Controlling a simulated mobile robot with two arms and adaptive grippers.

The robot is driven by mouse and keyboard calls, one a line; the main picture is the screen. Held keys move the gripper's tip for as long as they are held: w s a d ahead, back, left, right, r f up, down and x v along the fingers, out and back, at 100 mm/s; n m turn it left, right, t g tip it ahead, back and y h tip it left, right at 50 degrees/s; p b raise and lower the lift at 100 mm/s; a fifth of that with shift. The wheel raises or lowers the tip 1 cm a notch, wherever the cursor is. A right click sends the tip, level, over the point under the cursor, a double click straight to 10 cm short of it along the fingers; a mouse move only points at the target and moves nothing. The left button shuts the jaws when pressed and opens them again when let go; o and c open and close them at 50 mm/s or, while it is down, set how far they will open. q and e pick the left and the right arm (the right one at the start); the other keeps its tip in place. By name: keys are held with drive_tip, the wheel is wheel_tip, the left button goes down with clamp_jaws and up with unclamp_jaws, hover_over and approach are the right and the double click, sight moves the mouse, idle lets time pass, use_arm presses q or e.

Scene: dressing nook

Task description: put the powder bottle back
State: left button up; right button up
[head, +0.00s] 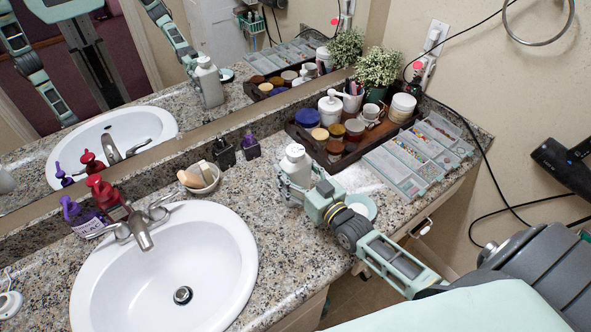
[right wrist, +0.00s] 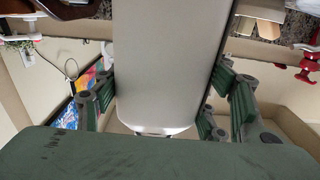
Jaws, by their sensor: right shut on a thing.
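The powder bottle (head: 296,160) is white with a rounded cap and looks upright, on the counter or just above it; I cannot tell which. My right gripper (head: 294,190) is shut on its lower part. In the right wrist view the pale bottle (right wrist: 165,70) fills the middle, between the green finger pads of the right gripper (right wrist: 165,100). A pale mint disc (head: 362,206) lies on the counter right of the gripper, partly behind my arm. My left gripper does not show directly.
A dark wooden tray (head: 308,145) behind the bottle holds jars, a pump bottle and cups. Clear organizer boxes (head: 395,172) lie to its right. A sink (head: 165,275), soap bottles (head: 82,218) and a bowl (head: 203,184) are at left. The mirror (head: 150,60) repeats the scene.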

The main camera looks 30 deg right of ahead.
drive_tip(key=shift+r, duration=0.1)
drive_tip(key=o, duration=1.4)
drive_tip(key=shift+f, duration=0.2)
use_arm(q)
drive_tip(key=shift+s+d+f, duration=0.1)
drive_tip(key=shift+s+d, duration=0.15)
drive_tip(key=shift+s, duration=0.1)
use_arm(e)
drive_tip(key=shift+r, duration=0.25)
use_arm(q)
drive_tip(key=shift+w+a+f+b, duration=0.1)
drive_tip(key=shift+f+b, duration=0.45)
drive_tip(key=shift+b, duration=0.15)
use_arm(e)
drive_tip(key=shift+s+d, duration=0.3)
drive_tip(key=shift+s, duration=1.7)
drive_tip(key=shift+s+d, duration=0.25)
drive_tip(key=shift+s, duration=1.75)
drive_tip(key=shift+s+d, duration=0.3)
drive_tip(key=shift+s, duration=1.7)
drive_tip(key=shift+f, duration=0.1)
